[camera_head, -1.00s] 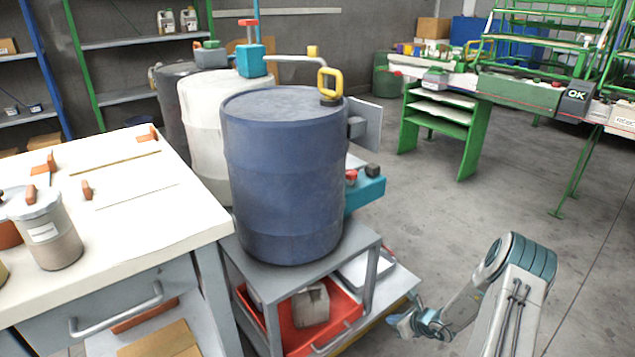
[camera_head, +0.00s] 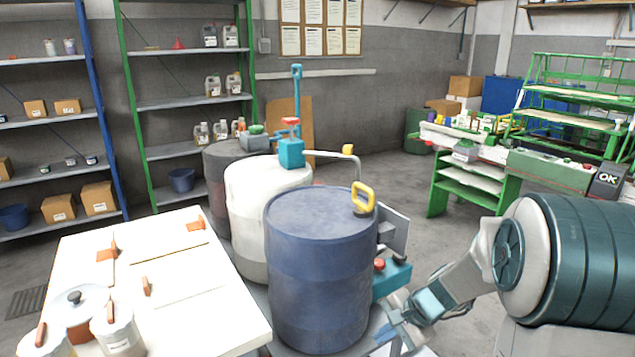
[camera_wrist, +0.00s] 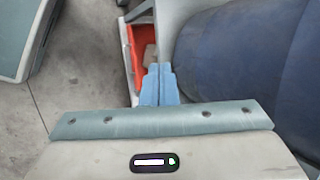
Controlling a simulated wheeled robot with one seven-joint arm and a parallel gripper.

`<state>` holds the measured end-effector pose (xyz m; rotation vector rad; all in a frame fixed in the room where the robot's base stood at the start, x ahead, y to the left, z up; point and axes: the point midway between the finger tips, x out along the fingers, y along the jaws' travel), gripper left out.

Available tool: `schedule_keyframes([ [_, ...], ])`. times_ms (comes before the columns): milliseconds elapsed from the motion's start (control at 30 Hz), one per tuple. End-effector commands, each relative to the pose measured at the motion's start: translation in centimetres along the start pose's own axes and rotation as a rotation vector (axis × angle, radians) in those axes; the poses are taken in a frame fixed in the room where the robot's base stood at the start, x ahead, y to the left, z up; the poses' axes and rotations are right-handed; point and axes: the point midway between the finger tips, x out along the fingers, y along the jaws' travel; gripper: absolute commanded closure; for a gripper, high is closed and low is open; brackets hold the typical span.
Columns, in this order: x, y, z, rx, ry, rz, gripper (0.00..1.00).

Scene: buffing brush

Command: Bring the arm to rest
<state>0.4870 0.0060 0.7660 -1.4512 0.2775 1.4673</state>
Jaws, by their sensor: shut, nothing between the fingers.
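My gripper (camera_head: 388,337) is at the lower middle right of the head view, low beside the right side of the blue drum (camera_head: 322,262). My arm comes in from the right edge. In the wrist view, the blue fingers of my gripper (camera_wrist: 159,70) are together and hold nothing. The drum (camera_wrist: 255,60) fills the right of the wrist view, apart from the fingertips as far as I can see. The fingers point toward the low stand with the red bin (camera_wrist: 141,45).
A white-topped workbench (camera_head: 205,300) with lidded containers stands at the left. A white drum (camera_head: 262,205) with a teal pump (camera_head: 291,153) is behind the blue drum. Shelves (camera_head: 190,103) line the wall. Grey floor (camera_head: 420,240) lies open between the drum and the green rack.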

Motion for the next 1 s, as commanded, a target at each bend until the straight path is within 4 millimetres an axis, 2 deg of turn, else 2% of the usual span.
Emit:
schedule_keyframes([
  [33,-2.9,-0.9,2.1,-0.074,0.012,0.025,1.00],
  [300,-12.5,-0.8,10.0,-0.447,0.073,0.189,1.00],
  [500,-19.4,0.3,14.5,-0.699,0.139,0.310,1.00],
  [600,-22.2,1.1,16.1,-0.805,0.173,0.366,1.00],
  [700,-24.4,1.8,17.0,-0.886,0.204,0.411,1.00],
  [800,-25.7,2.3,17.6,-0.940,0.225,0.442,1.00],
  [1000,-26.3,2.9,17.8,-0.975,0.238,0.465,1.00],
])
